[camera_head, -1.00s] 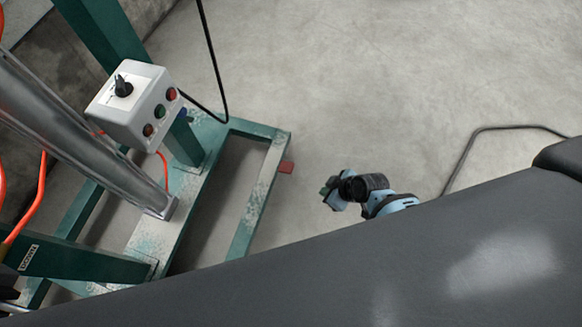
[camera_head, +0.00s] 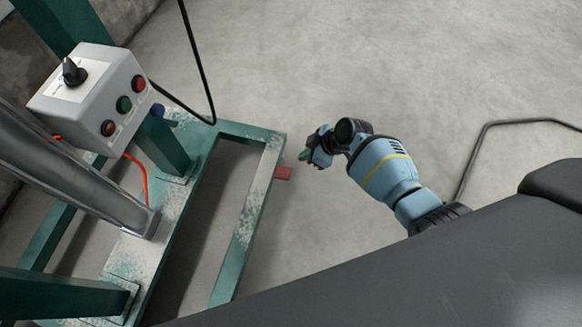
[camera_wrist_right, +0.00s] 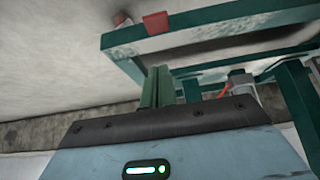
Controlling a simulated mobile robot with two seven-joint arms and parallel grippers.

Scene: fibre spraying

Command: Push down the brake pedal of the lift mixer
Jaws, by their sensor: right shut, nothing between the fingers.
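The lift mixer's green frame (camera_head: 243,232) stands on the floor at the left in the head view. Its red brake pedal (camera_head: 283,172) sticks out from the frame's right side. In the right wrist view a red pedal (camera_wrist_right: 157,22) shows at the frame's edge, above the fingers in the picture. My right gripper (camera_head: 304,155) is just up and right of the pedal in the head view, apart from it. Its green fingers (camera_wrist_right: 157,88) are together, with nothing between them. My left gripper is out of view.
A white control box (camera_head: 92,98) with a black knob and coloured buttons is mounted on the mixer. A black cable (camera_head: 195,60) hangs behind it. Another cable (camera_head: 490,125) lies on the concrete floor at the right.

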